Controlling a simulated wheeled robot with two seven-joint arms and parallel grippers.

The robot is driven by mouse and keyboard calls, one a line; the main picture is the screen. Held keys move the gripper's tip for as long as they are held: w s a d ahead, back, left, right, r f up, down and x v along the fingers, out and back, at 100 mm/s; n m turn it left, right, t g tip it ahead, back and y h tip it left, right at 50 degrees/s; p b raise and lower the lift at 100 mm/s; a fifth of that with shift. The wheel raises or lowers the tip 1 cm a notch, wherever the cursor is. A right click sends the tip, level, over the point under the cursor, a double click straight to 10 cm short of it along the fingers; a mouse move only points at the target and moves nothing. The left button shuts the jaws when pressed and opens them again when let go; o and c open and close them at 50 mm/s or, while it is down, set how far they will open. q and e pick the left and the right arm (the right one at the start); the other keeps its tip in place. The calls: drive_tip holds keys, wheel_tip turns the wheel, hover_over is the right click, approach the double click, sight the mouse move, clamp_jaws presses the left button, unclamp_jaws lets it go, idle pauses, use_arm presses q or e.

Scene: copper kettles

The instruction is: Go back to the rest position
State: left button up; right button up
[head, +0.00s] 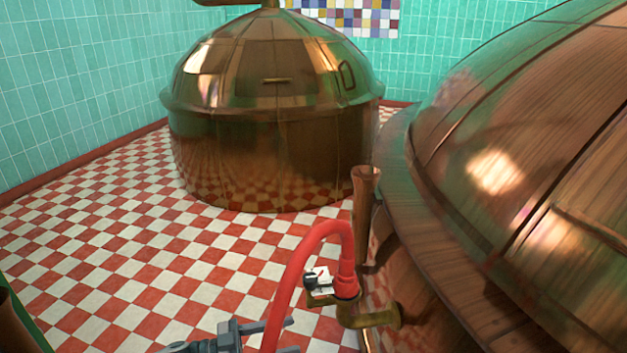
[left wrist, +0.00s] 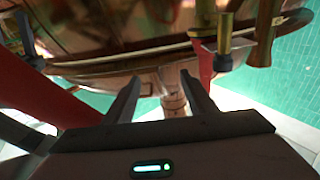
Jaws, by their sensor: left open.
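My left gripper (head: 284,336) is at the bottom of the head view, its two fingers apart and empty. It is to the left of a red hose (head: 291,277), whose curved upper end meets a brass fitting (head: 368,318) on the near kettle's side. In the left wrist view the open fingers of the left gripper (left wrist: 166,95) point toward the underside of a copper kettle (left wrist: 130,45), with nothing between them. The red hose also shows in the left wrist view (left wrist: 206,66). My right gripper is not in view.
The near copper kettle (head: 520,165) fills the right side. An upright copper pipe (head: 364,205) stands beside it. A far copper kettle (head: 272,150) stands at the back. The checkered floor (head: 130,250) at the left is clear up to the green tiled wall (head: 70,85).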

use_arm(q)
drive_tip(key=s+d+f+n+t+y, duration=0.4)
drive_tip(key=d+n+t+y, duration=0.2)
drive_tip(key=n+t+y, duration=0.15)
drive_tip(key=s+a+f+n+g+y, duration=0.3)
drive_tip(key=s+a+f+y, duration=0.35)
drive_tip(key=s, duration=0.65)
drive_tip(key=s+a+f+n+g+y, duration=0.35)
drive_tip(key=s+a, duration=0.65)
drive_tip(key=s, duration=0.4)
wheel_tip(320, 180, down, 17)
drive_tip(key=a+p, duration=0.1)
drive_tip(key=p, duration=1.3)
drive_tip(key=shift+s+a+m, duration=0.2)
drive_tip(key=shift+a+m, duration=0.05)
drive_tip(key=shift+m, duration=0.05)
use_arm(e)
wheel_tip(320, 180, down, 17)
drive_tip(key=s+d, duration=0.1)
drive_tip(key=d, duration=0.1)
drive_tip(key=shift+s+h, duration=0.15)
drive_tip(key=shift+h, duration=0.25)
use_arm(q)
drive_tip(key=shift+r, duration=0.1)
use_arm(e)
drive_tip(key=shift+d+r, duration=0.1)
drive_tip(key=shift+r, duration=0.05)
